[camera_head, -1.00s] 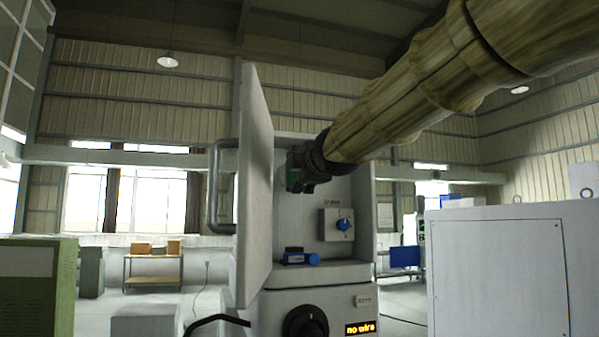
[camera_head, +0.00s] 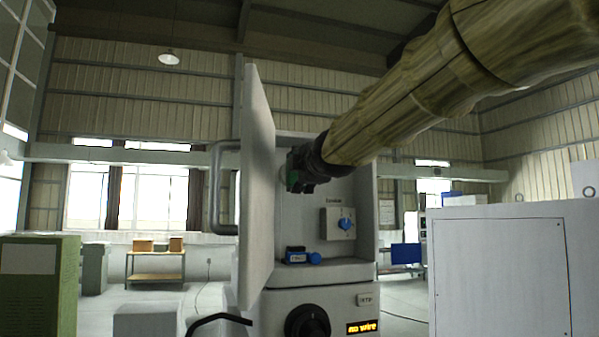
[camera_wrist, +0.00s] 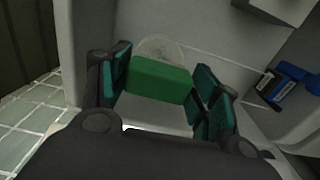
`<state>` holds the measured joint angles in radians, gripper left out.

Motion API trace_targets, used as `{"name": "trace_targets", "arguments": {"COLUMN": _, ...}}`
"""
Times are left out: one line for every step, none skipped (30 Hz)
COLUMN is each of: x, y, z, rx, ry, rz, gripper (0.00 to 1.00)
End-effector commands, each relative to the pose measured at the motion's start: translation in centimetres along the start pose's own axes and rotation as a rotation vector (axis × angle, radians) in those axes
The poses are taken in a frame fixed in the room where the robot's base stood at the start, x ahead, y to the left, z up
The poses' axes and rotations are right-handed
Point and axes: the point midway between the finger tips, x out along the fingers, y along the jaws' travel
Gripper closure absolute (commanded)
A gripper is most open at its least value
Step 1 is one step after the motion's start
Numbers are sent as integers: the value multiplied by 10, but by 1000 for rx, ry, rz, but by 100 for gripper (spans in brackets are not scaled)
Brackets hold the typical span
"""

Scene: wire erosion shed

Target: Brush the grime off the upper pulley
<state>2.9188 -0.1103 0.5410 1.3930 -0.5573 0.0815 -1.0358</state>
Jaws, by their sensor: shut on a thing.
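My gripper (camera_head: 298,172) is inside the open machine cabinet (camera_head: 365,205), high up near the back panel. In the wrist view my gripper (camera_wrist: 163,90) is shut on a green block-shaped brush (camera_wrist: 160,80), held between the teal finger pads. A pale, round, disc-like pulley (camera_wrist: 162,46) shows just beyond the brush, partly covered by it. I cannot tell whether the brush touches the pulley. The brush's bristles are hidden. In the head view my gripper and forearm cover most of that area.
The cabinet door (camera_head: 257,180) stands open to the left of my gripper. A box with a blue knob (camera_head: 345,224) is on the back panel, lower right. A blue-and-black device (camera_head: 297,256) sits on the ledge below. The display reads "no wire" (camera_head: 362,328).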

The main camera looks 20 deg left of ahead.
Motion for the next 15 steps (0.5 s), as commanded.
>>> {"name": "trace_targets", "arguments": {"x": 0, "y": 0, "z": 1, "rx": 0, "ry": 0, "rz": 0, "gripper": 64}}
{"name": "trace_targets", "arguments": {"x": 0, "y": 0, "z": 2, "rx": 0, "ry": 0, "rz": 0, "gripper": 64}}
{"name": "trace_targets", "arguments": {"x": 0, "y": 1, "z": 4, "rx": 1, "ry": 0, "rz": 0, "gripper": 64}}
{"name": "trace_targets", "arguments": {"x": 0, "y": 1, "z": 6, "rx": 1, "ry": 0, "rz": 0, "gripper": 64}}
{"name": "trace_targets", "arguments": {"x": 0, "y": 1, "z": 7, "rx": 1, "ry": 0, "rz": 0, "gripper": 64}}
{"name": "trace_targets", "arguments": {"x": -1, "y": 1, "z": 10, "rx": 1, "ry": -1, "rz": 0, "gripper": 64}}
{"name": "trace_targets", "arguments": {"x": -1, "y": 1, "z": 12, "rx": 2, "ry": -1, "rz": 0, "gripper": 64}}
{"name": "trace_targets", "arguments": {"x": -1, "y": 1, "z": 14, "rx": 2, "ry": -1, "rz": 0, "gripper": 64}}
{"name": "trace_targets", "arguments": {"x": -1, "y": 1, "z": 17, "rx": 2, "ry": -1, "rz": 0, "gripper": 64}}
{"name": "trace_targets", "arguments": {"x": -1, "y": 1, "z": 19, "rx": 2, "ry": 0, "rz": 0, "gripper": 64}}
{"name": "trace_targets", "arguments": {"x": -1, "y": 1, "z": 21, "rx": 2, "ry": 0, "rz": 0, "gripper": 64}}
{"name": "trace_targets", "arguments": {"x": -1, "y": 1, "z": 23, "rx": 1, "ry": 0, "rz": 0, "gripper": 64}}
{"name": "trace_targets", "arguments": {"x": -1, "y": 1, "z": 25, "rx": 1, "ry": 0, "rz": 0, "gripper": 64}}
{"name": "trace_targets", "arguments": {"x": -2, "y": 2, "z": 27, "rx": 1, "ry": 0, "rz": 0, "gripper": 64}}
{"name": "trace_targets", "arguments": {"x": -2, "y": 2, "z": 30, "rx": 0, "ry": 0, "rz": 1, "gripper": 64}}
